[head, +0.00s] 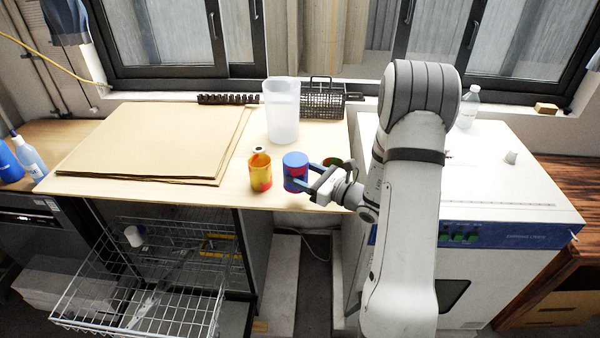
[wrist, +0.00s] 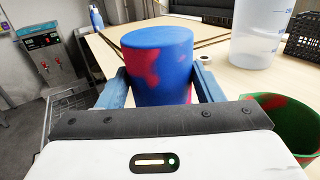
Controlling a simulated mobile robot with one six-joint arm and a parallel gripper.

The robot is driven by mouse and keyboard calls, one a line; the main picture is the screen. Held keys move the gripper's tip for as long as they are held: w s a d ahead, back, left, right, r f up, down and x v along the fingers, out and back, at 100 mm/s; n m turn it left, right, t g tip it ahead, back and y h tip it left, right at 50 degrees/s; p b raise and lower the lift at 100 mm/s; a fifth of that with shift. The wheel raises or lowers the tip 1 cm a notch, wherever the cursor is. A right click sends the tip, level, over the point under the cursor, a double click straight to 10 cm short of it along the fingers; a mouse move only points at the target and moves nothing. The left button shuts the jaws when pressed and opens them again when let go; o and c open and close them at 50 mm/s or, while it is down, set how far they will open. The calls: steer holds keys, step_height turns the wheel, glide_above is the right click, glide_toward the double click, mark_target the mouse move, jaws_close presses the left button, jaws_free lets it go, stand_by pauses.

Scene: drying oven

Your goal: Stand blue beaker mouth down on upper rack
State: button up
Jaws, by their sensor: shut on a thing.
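The blue beaker (head: 295,160), blue with red patches, is at the front of the wooden table. Its closed flat end faces up, so it is mouth down; it also shows upright in the wrist view (wrist: 160,65). My gripper (head: 304,176) is shut on its sides, one finger on each side in the wrist view (wrist: 160,88). I cannot tell whether its lower rim touches the table. The upper rack (head: 130,308) is a wire basket pulled out at lower left, below table height. A small white cup (head: 134,236) is in its far left part.
A yellow-and-red beaker (head: 260,175) stands left of the blue one. A green-and-red beaker (wrist: 300,125) stands mouth up close by my gripper's right. A tall translucent container (head: 283,112) and a dark wire basket (head: 323,90) stand behind. Cardboard sheets (head: 155,140) cover the table's left.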

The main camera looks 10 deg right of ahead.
steer(key=shift+f+b, duration=0.15)
steer(key=shift+b, duration=0.25)
step_height(320, 180, down, 5)
steer(key=b, duration=0.5)
steer(key=shift+f, duration=0.1)
steer(key=shift+f, duration=0.25)
steer(key=o, duration=1.2)
steer(key=shift+s, duration=0.1)
steer(key=shift+b+v, duration=0.95)
steer(key=shift+v, duration=2.9)
steer(key=shift+a+r, duration=0.1)
